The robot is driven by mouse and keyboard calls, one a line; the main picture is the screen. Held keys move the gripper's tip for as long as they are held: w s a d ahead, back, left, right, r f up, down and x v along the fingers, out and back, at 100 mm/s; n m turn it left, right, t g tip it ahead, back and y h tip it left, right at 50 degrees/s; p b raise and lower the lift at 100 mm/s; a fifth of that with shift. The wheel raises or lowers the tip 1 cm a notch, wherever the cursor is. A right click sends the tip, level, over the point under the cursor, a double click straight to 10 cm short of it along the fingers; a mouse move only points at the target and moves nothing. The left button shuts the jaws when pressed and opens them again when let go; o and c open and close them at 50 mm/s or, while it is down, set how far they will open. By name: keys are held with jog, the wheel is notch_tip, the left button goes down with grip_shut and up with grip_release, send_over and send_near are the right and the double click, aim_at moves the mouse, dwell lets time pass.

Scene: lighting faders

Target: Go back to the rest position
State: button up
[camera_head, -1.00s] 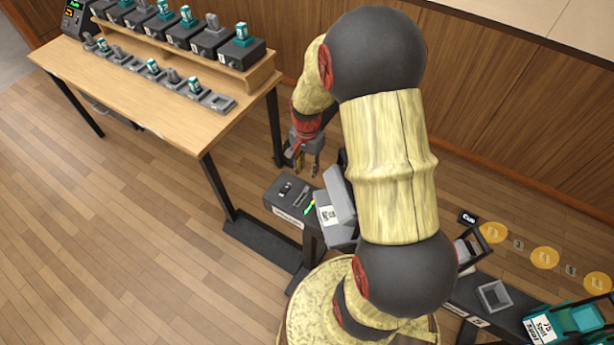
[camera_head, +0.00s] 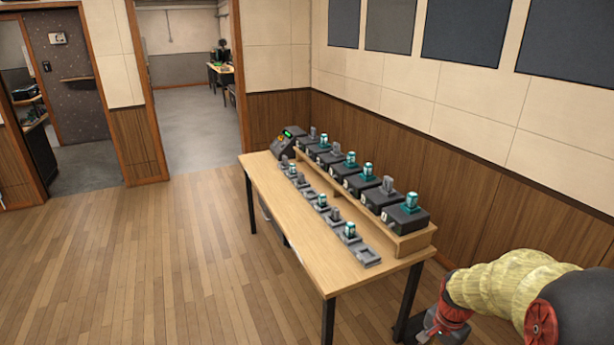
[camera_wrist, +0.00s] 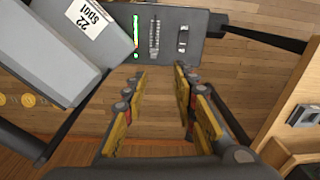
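My arm shows at the lower right of the head view, bent down beside the table's near right end. My gripper (camera_wrist: 160,90) is open and empty in the wrist view, its two yellow-padded fingers apart with floor between them. In the head view its fingers are cut off at the bottom edge. Beyond the fingertips in the wrist view is a dark fader box (camera_wrist: 172,30) with a lit strip and small controls.
A wooden table (camera_head: 290,225) carries a raised shelf with several black boxes, some with teal pieces, and a row of grey holders in front. A panelled wall (camera_head: 480,200) stands behind. Open floor (camera_head: 150,270) lies to the left, with doorways beyond.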

jog(key=s+a+r+n+t, duration=0.1)
jog(key=s+a+r+n, duration=0.15)
jog(key=a+r, duration=0.4)
jog(key=s+a+r+n+t, duration=0.2)
jog(key=a+r+n, duration=0.2)
jog(key=r, duration=0.6)
jog(key=s+a+r+n+t, duration=0.2)
jog(key=s+a+r+n, duration=0.4)
jog(key=s, duration=0.4)
jog(key=shift+s+a+r, duration=0.3)
jog(key=shift+a+r, duration=0.15)
jog(key=shift+r, duration=0.15)
